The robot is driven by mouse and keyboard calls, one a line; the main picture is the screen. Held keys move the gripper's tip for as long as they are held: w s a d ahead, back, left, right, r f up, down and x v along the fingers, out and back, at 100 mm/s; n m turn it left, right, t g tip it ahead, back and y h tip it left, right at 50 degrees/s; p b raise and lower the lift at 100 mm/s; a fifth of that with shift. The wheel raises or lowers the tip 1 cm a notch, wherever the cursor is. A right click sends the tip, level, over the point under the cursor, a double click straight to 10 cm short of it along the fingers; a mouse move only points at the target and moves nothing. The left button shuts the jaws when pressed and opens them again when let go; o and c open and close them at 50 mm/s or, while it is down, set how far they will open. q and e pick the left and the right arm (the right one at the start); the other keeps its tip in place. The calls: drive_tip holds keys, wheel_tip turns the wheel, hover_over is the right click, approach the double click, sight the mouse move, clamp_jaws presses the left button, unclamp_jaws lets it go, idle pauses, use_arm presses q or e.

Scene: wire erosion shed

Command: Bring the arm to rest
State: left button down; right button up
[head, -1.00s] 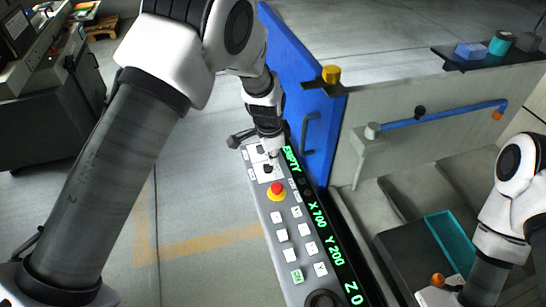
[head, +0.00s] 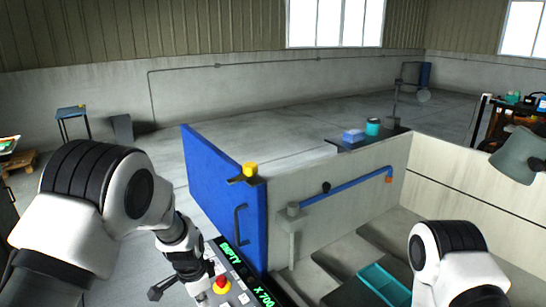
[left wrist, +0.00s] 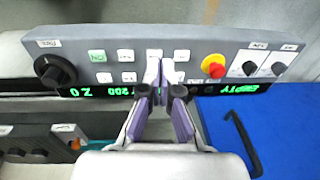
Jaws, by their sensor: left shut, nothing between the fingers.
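My left gripper (head: 203,298) comes in from the left in the head view, low in the picture beside the red stop button (head: 221,285) of the control panel (head: 240,286). In the left wrist view its purple-padded fingers (left wrist: 160,72) are shut together with nothing between them. They point at the white keys in the middle of the panel (left wrist: 215,45); I cannot tell how far they are from its face. The red button (left wrist: 214,67) lies to their right and a black knob (left wrist: 54,70) to their left. My right arm shows at lower right; its gripper is out of view.
A blue door (head: 225,195) with a handle stands open beside the panel. Behind it is the machine tank wall (head: 340,215) with a blue pipe (head: 345,186). A teal tray (head: 385,284) lies inside. Open floor (head: 275,140) lies beyond.

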use_arm(q)
drive_tip(key=s+a+f+n+g+b, duration=0.1)
drive_tip(key=s+a+f+g+b, duration=0.15)
drive_tip(key=s+f, duration=0.85)
drive_tip(key=s+a+f+n+g+b, duration=0.2)
drive_tip(key=s+a+f+b, duration=0.1)
drive_tip(key=s+f, duration=0.8)
drive_tip(key=s+a+f+n+t, duration=0.1)
drive_tip(key=s+n+t, duration=0.2)
drive_tip(key=s+n, duration=0.5)
drive_tip(key=shift+s+a+b, duration=0.35)
drive_tip(key=shift+s+a, duration=0.05)
drive_tip(key=shift+s, duration=0.7)
use_arm(e)
wheel_tip(320, 180, down, 7)
drive_tip(key=w, duration=0.1)
use_arm(q)
drive_tip(key=shift+a+f, duration=0.1)
use_arm(e)
drive_tip(key=shift+w, duration=0.1)
